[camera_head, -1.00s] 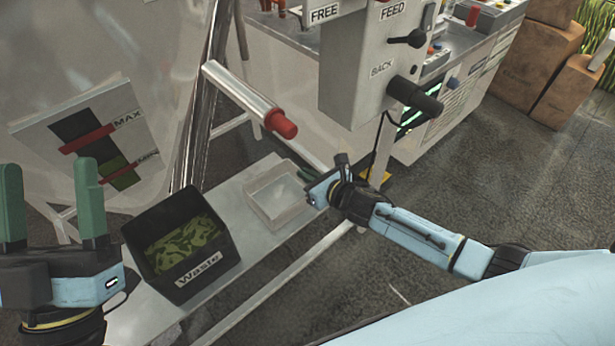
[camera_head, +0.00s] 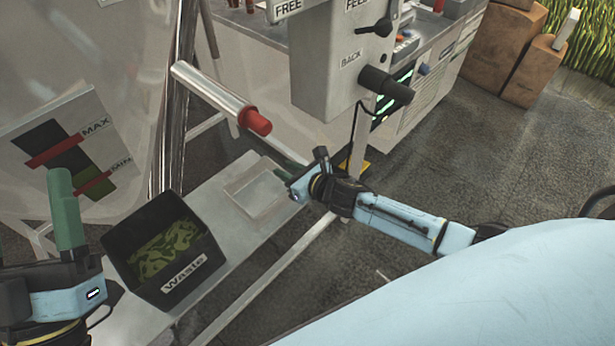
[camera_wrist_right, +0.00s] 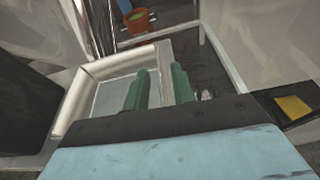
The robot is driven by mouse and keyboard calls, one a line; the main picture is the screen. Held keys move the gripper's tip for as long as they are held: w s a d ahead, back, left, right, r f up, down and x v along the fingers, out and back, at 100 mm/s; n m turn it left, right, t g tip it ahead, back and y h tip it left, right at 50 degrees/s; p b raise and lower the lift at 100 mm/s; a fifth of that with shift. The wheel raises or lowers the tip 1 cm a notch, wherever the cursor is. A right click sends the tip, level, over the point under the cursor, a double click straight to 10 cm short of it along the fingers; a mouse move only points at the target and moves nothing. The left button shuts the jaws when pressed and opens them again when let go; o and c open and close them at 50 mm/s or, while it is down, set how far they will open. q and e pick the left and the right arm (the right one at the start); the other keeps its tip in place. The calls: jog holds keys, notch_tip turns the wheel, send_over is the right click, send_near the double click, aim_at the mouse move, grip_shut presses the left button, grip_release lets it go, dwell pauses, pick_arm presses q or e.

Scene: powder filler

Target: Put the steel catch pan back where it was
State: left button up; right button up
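The steel catch pan (camera_head: 240,184) is a shallow, pale rectangular tray over the grey bench shelf, beyond the waste bin. Whether its base fully rests there is unclear. In the right wrist view its pale wall (camera_wrist_right: 78,98) and floor lie left of the fingers. My right gripper (camera_head: 287,164) is at the pan's right side. Its green fingers (camera_wrist_right: 160,88) stand either side of the pan's near side wall and appear closed on it. My left gripper is at the left edge with one green finger (camera_head: 67,210) in view; it is empty and apart from the pan.
A black waste bin (camera_head: 190,278) with green contents stands on the shelf (camera_head: 225,300) left of the pan. A steel cylinder with a red end (camera_head: 215,95) juts out above the pan. The grey feed unit (camera_head: 330,70) hangs behind my right gripper.

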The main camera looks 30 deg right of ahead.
jog(key=p+v, duration=0.2)
jog(key=v, duration=0.3)
jog(key=shift+s+d+r, duration=0.15)
jog(key=shift+s, duration=0.2)
jog(key=a+p+v, duration=0.1)
jog(key=p+v, duration=0.1)
jog(key=v, duration=0.4)
pick_arm(q)
notch_tip(320, 180, down, 11)
jog(key=w+a+g+y, duration=0.1)
jog(key=w+g+y, duration=0.1)
jog(key=g, duration=0.6)
jog(key=shift+w+g+y, duration=0.3)
jog(key=shift+g+y, duration=0.1)
jog(key=shift+y, duration=0.1)
pick_arm(e)
jog(key=s+a+r+n, duration=0.2)
jog(key=r+n, duration=0.5)
jog(key=n, duration=0.4)
jog(key=s+a+r+n+t, duration=0.1)
jog(key=s+a+r+n, duration=0.1)
jog(key=r+n, duration=0.5)
jog(key=s+a+r+n+t+h, duration=0.1)
jog(key=s+a+r+n, duration=0.2)
jog(key=n, duration=1.4)
notch_tip(320, 180, up, 5)
jog(key=shift+a+f, duration=0.2)
jog(key=shift+a, duration=0.2)
